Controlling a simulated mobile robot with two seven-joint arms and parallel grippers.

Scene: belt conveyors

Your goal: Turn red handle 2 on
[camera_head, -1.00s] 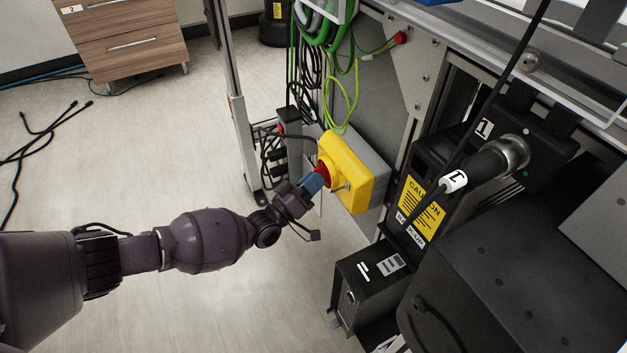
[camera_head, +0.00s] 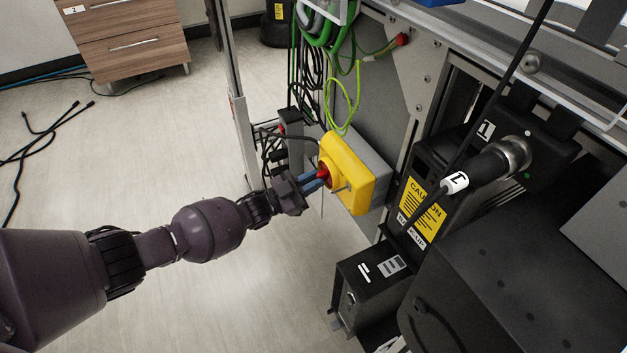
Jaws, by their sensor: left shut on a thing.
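A red handle (camera_head: 323,174) sits on the left face of a yellow switch box (camera_head: 349,172), which is fixed to a grey housing on the conveyor frame. My left gripper (camera_head: 316,181) reaches in from the left with its blue fingers at the red handle. The fingers are shut on the handle and cover part of it. The handle is small here, so its exact angle is hard to tell. No number shows on the box from this side. My right gripper is not in view.
Green and black cables (camera_head: 340,95) hang just above the yellow box. A black unit with a caution label (camera_head: 421,208) and a black box (camera_head: 371,287) stand to the right. A wooden drawer cabinet (camera_head: 128,40) is at the back left. The floor at left is mostly clear.

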